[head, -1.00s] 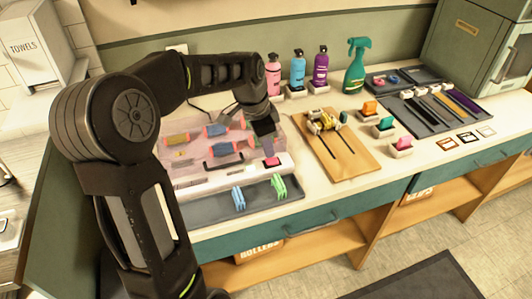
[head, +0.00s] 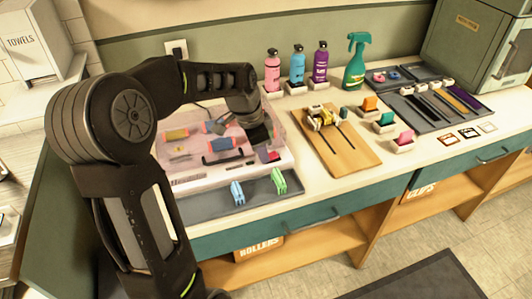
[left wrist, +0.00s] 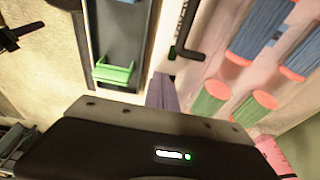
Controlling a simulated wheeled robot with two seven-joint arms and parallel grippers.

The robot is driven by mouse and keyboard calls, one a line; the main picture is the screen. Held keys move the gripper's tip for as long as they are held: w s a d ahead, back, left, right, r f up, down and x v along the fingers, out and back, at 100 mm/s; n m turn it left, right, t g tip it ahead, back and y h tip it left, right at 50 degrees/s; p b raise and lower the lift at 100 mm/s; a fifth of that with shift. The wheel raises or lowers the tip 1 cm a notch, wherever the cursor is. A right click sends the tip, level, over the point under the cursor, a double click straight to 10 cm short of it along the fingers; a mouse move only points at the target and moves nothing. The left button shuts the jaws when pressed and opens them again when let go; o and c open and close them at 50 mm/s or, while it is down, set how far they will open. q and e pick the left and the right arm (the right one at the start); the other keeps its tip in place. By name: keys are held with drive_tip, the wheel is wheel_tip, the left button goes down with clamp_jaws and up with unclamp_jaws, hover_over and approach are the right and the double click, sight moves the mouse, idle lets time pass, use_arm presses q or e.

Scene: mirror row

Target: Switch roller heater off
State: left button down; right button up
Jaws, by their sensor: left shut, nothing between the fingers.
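The roller heater (head: 185,176) is a pale box with a clear lid on the counter in the head view. Several blue, green and red-ended rollers (head: 218,127) show inside it. A small reddish switch (head: 273,156) is at its front right. My left gripper (head: 266,147) is shut and empty, pointing down right at the switch. I cannot tell whether it touches it. In the left wrist view my fingers (left wrist: 162,92) are together beside the heater's black handle (left wrist: 180,50); the switch is not clearly seen there. My right gripper is not in view.
A dark tray (head: 210,207) with blue and green clips lies in front of the heater. A wooden board (head: 345,158) is to the right. Bottles (head: 297,66) stand behind. A wall socket (head: 177,50) is at the back. Free counter is narrow at the front edge.

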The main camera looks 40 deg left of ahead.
use_arm(q)
drive_tip(key=shift+s+a+f, duration=0.1)
drive_tip(key=shift+s+f, duration=0.35)
drive_tip(key=shift+f, duration=0.15)
drive_tip(key=shift+w+r, duration=0.1)
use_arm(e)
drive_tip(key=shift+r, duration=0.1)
use_arm(q)
drive_tip(key=shift+w+d+r+p, duration=0.2)
drive_tip(key=shift+w+p, duration=0.05)
drive_tip(key=shift+p, duration=0.05)
drive_tip(key=shift+w+d+r, duration=0.1)
drive_tip(key=shift+w, duration=0.05)
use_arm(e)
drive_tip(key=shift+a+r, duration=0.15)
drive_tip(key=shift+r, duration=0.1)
use_arm(q)
drive_tip(key=shift+w+d, duration=0.1)
drive_tip(key=shift+w, duration=0.05)
